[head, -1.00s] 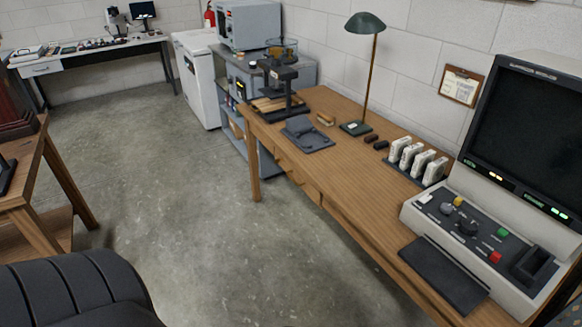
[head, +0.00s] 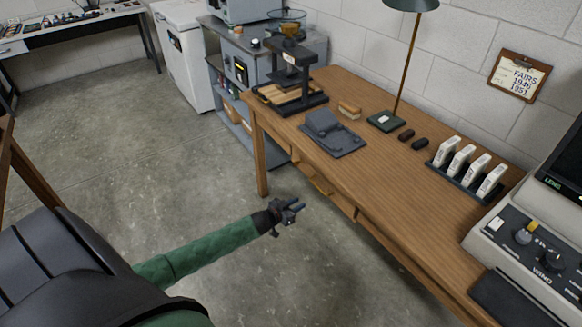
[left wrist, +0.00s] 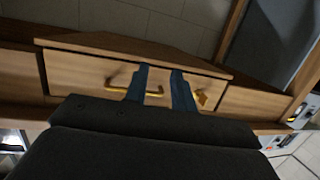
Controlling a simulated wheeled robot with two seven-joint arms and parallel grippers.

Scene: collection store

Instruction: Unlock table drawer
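The wooden table (head: 400,185) stands along the wall. Its drawer front (left wrist: 85,72) fills the upper middle of the left wrist view, with a curved brass handle (left wrist: 153,94). A small brass piece (left wrist: 201,98), which looks like a key at the lock, sits to the right of the handle. My left gripper (head: 296,208) is in front of the table's drawer side, with its fingers apart and nothing between them. In the left wrist view its two blue fingers (left wrist: 160,88) overlap the drawer front; contact cannot be told. My right gripper is not in view.
On the table are a black press (head: 292,75), a grey covered item (head: 330,132), a lamp (head: 385,121), a rack of white boxes (head: 466,170) and a console (head: 530,250). The floor before the table is open.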

